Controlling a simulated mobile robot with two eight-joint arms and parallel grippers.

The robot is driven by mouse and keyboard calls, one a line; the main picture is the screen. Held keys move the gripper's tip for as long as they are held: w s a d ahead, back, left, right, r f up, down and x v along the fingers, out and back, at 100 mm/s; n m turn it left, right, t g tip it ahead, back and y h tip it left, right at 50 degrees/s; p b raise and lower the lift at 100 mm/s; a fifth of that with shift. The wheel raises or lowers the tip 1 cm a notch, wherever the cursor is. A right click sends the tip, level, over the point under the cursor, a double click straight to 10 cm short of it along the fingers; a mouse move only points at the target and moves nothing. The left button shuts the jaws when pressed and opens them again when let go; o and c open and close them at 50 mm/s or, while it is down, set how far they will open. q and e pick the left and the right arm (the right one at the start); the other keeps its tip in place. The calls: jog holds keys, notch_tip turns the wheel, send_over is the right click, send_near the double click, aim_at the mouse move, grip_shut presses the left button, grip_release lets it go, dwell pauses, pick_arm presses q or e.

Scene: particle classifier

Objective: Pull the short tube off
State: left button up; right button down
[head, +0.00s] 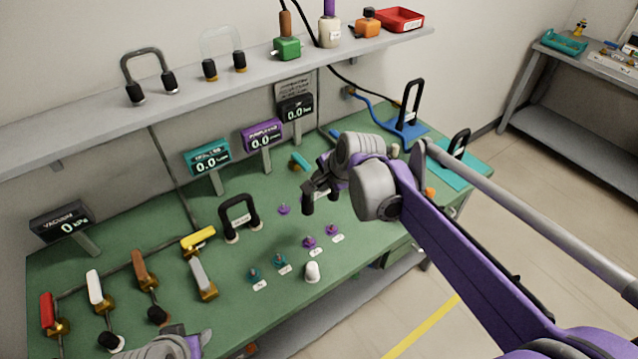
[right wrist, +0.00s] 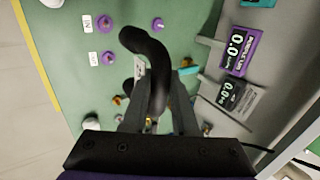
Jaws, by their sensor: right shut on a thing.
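My right gripper (right wrist: 158,80) is shut on a short black curved tube (right wrist: 150,46) in the right wrist view. The tube bends over between the two fingers, and one end points out to the upper left. Its lower part is hidden by the fingers. In the head view my right gripper (head: 322,188) is over the right half of the green bench, with dark tube ends showing below it. I cannot tell whether the tube touches a fitting. Part of my left arm shows at the bottom left, but its fingers are out of view.
The green bench (head: 180,262) carries purple ports (head: 309,242), teal ports (head: 254,274), a white cap (head: 312,271) and another black U-shaped tube (head: 240,216). Colored valves stand at left. Display panels (head: 262,138) line the back. A shelf (head: 195,93) with tubes and bottles overhangs behind.

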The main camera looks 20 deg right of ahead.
pick_arm(q)
jog(key=shift+r, duration=0.2)
pick_arm(e)
jog(key=shift+r, duration=0.25)
jog(key=shift+r+p, duration=0.4)
jog(key=shift+r, duration=0.3)
jog(key=shift+w+r+p, duration=0.1)
jog(key=shift+r+p, duration=0.35)
jog(key=shift+r, duration=0.35)
pick_arm(q)
jog(key=shift+w+r, duration=0.3)
jog(key=shift+r, duration=0.25)
jog(key=shift+w+r, duration=0.3)
jog(key=shift+r, duration=0.25)
pick_arm(e)
jog(key=shift+f, duration=0.1)
pick_arm(q)
jog(key=shift+s, duration=0.15)
